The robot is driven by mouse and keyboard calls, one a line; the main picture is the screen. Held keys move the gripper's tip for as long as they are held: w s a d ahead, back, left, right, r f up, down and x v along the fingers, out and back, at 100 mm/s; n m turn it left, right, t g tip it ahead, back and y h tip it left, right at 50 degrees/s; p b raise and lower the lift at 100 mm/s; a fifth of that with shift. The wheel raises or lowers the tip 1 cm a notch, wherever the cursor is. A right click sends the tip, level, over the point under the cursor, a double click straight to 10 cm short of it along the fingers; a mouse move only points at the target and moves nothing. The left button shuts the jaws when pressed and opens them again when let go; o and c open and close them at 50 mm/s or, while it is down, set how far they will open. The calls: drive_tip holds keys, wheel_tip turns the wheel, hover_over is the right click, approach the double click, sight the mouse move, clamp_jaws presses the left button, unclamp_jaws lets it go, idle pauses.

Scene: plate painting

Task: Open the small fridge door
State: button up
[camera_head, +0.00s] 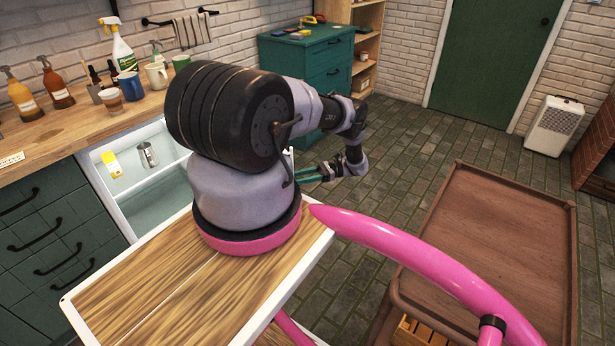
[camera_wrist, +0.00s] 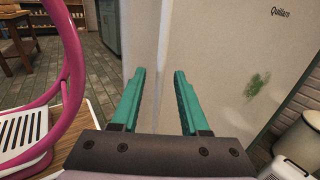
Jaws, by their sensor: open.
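The small fridge (camera_head: 150,205) is under the wooden counter in the head view, with its pale interior and a shelf exposed, so its door stands open. My arm hides most of the door there. In the wrist view the off-white door (camera_wrist: 225,65) fills the middle and right, with dark lettering and a green smudge. A vertical edge runs down between my fingers. My gripper (camera_wrist: 160,74) is open, its teal fingers pointing at the door; I cannot tell whether they touch it. The gripper also shows beyond my arm in the head view (camera_head: 300,175).
A can (camera_head: 148,154) and a yellow-and-white carton (camera_head: 112,165) are inside the fridge. Bottles and mugs stand on the counter (camera_head: 60,130). A brown cart (camera_head: 490,230) stands at right. The tiled floor (camera_head: 400,150) beyond is clear. A green cabinet (camera_head: 300,55) stands behind.

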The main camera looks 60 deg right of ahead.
drive_tip(key=shift+v, duration=2.15)
